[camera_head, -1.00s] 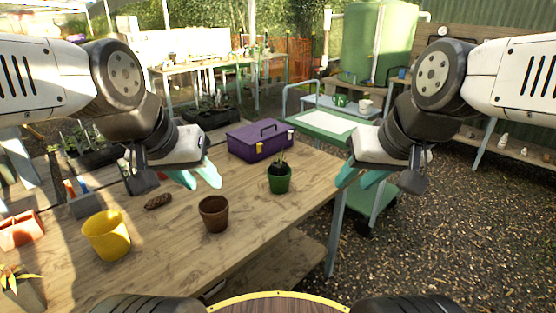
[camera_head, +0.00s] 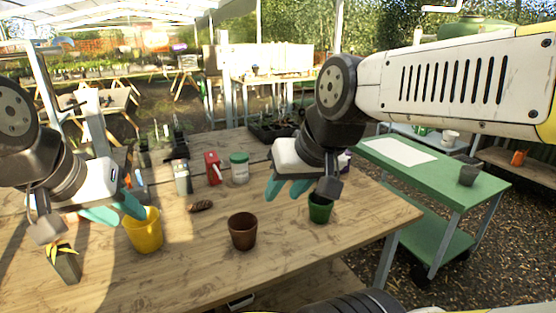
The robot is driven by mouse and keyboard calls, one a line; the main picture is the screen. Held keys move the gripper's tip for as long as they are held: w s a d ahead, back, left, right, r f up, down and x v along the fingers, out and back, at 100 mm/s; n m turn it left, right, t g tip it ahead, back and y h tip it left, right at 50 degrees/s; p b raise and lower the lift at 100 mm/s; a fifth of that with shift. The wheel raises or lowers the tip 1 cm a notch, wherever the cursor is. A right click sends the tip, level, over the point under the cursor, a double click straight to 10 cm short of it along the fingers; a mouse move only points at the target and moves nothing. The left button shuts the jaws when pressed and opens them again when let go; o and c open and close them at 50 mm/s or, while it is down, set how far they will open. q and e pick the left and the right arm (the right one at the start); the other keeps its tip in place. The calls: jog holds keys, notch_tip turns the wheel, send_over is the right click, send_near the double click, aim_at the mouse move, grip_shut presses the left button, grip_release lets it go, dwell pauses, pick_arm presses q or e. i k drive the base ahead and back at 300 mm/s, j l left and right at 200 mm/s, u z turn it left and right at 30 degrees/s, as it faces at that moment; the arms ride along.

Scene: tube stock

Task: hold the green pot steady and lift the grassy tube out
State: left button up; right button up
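The green pot (camera_head: 320,211) stands upright on the wooden table, near its right end. The upper part of the pot and the grassy tube are hidden behind my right gripper, so I cannot see the tube. My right gripper (camera_head: 284,192) has its teal fingers apart and looks empty. In the picture it overlaps the pot's upper left side, and I cannot tell whether it touches. My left gripper (camera_head: 124,215) is also open and empty, far to the left of the pot, in front of the yellow pot's left rim.
A brown pot (camera_head: 242,232) stands left of the green pot, with a yellow pot (camera_head: 147,234) further left. A pine cone (camera_head: 200,206), red container (camera_head: 213,168) and green-lidded jar (camera_head: 239,167) lie behind. A green cart (camera_head: 440,192) stands to the right. The table's front right is clear.

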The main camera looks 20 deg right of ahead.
aim_at(319, 200)
jog(key=l+u, duration=0.3)
jog(key=l, duration=0.3)
jog(key=l+u, duration=0.3)
jog(key=l, duration=0.35)
jog(key=k+l+u, duration=0.1)
jog(key=l+u, duration=0.2)
jog(key=l, duration=0.3)
jog(key=k+l, duration=0.1)
jog(key=l, duration=0.4)
jog(key=k+l, duration=0.1)
jog(key=l, duration=0.35)
jog(key=k+l, duration=0.1)
jog(key=l, duration=0.4)
